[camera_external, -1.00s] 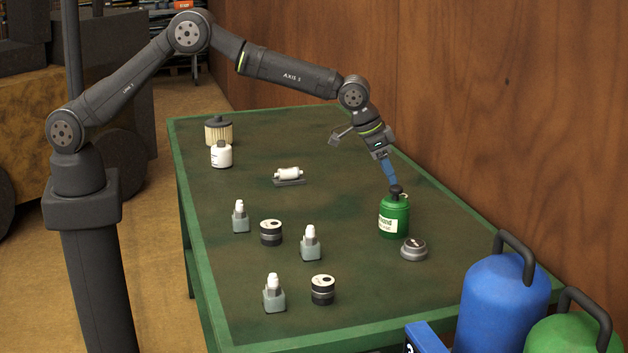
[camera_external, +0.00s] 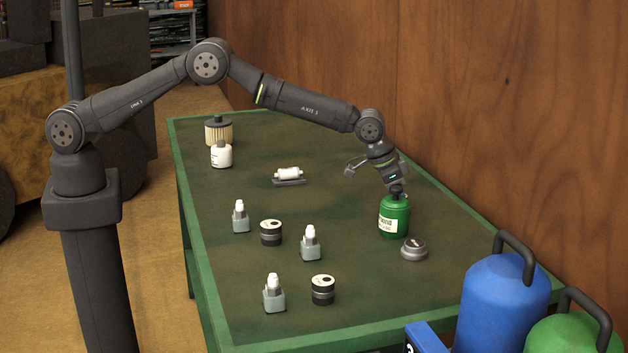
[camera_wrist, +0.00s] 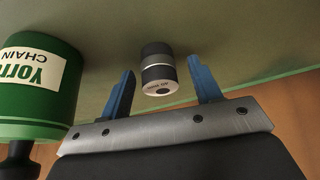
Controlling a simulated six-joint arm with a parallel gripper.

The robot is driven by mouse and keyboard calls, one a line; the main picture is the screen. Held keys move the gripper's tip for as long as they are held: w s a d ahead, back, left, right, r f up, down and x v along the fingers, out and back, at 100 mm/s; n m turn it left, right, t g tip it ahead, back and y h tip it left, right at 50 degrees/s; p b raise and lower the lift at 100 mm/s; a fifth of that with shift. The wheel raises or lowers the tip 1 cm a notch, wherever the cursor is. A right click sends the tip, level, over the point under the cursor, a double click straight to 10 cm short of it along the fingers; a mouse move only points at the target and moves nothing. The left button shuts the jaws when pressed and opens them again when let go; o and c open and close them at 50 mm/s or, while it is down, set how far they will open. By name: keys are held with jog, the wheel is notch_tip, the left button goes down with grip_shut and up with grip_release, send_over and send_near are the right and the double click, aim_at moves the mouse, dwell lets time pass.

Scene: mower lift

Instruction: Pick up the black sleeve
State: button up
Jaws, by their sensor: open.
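Gaps show on both sides, and I see no contact. In the external view, my gripper (camera_external: 391,184) is low behind the green bottle (camera_external: 394,216), which hides the fingertips. No cylinder shows there, so the one in the wrist view is probably hidden too. Two black banded cylinders, one nearer the middle (camera_external: 271,233) and one nearer the front (camera_external: 322,290), stand well away from my gripper.
The green bottle, at left in the wrist view (camera_wrist: 36,88), stands close beside my fingers. A grey round cap (camera_external: 414,250) lies in front of it. Several grey-based white-topped items (camera_external: 311,243) stand left of it. A wooden wall (camera_external: 430,80) runs behind the green table (camera_external: 240,290).

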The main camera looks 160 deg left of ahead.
grip_shut()
jog(key=shift+r, duration=0.1)
jog(key=shift+r, duration=0.1)
